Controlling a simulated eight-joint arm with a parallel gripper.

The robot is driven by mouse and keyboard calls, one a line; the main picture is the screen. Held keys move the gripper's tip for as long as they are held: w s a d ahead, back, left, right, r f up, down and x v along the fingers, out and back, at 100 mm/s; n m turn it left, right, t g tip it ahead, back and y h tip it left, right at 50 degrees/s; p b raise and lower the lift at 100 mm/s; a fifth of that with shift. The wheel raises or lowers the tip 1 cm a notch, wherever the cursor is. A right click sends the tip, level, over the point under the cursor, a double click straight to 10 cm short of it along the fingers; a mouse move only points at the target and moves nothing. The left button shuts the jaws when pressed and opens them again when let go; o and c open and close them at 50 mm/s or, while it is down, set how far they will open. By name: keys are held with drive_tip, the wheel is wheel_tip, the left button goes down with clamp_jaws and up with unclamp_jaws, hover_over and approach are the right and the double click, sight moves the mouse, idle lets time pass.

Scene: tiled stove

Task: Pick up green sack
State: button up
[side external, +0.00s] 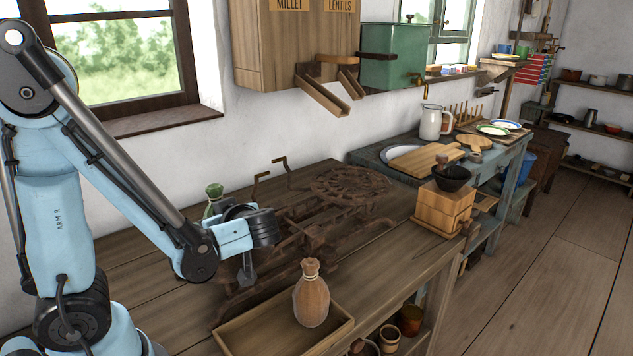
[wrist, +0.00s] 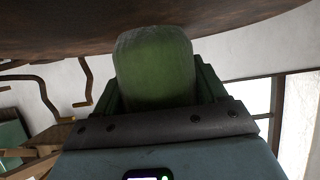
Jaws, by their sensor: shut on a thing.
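In the wrist view the green sack (wrist: 155,58) fills the middle, as a rounded green body between dark jaws. My gripper (wrist: 157,88) is shut on it. In the side view my gripper (side external: 236,211) is mostly hidden behind the wrist, beside the sack. I cannot tell whether the sack touches what is below it.
A brown sack (side external: 311,302) stands in a shallow wooden tray (side external: 240,338) at the table's front. A wooden grinder (side external: 443,205) stands at the right end. Bare tabletop (side external: 130,270) shows at left.

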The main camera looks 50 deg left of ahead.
drive_tip(key=shift+r, duration=0.2)
wheel_tip(320, 180, up, 9)
drive_tip(key=shift+r, duration=0.1)
drive_tip(key=shift+w+d+r, duration=0.15)
drive_tip(key=shift+w+r, duration=0.1)
drive_tip(key=shift+w, duration=0.15)
drive_tip(key=w+d+f+m+t+h, duration=0.1)
drive_tip(key=w+d+m+t, duration=0.15)
drive_tip(key=w+d, duration=0.5)
drive_tip(key=w+d+m+t, duration=0.2)
drive_tip(key=w+d+t, duration=0.15)
drive_tip(key=w, duration=0.75)
drive_tip(key=w+d+f+m+t+h, duration=0.2)
drive_tip(key=w+d+f, duration=0.2)
drive_tip(key=w+d, duration=0.3)
drive_tip(key=w+d+f+m+t+h, duration=0.1)
drive_tip(key=w+d+f+m, duration=0.3)
drive_tip(key=d, duration=0.5)
drive_tip(key=shift+n, duration=0.75)
drive_tip(key=x, duration=0.8)
drive_tip(key=s+x, duration=0.1)
drive_tip(key=x, duration=0.4)
drive_tip(key=shift+a+f, duration=0.3)
drive_tip(key=shift+f, duration=0.1)
drive_tip(key=shift+a+f, duration=0.1)
drive_tip(key=shift+f, duration=1.95)
drive_tip(key=shift+f, duration=0.1)
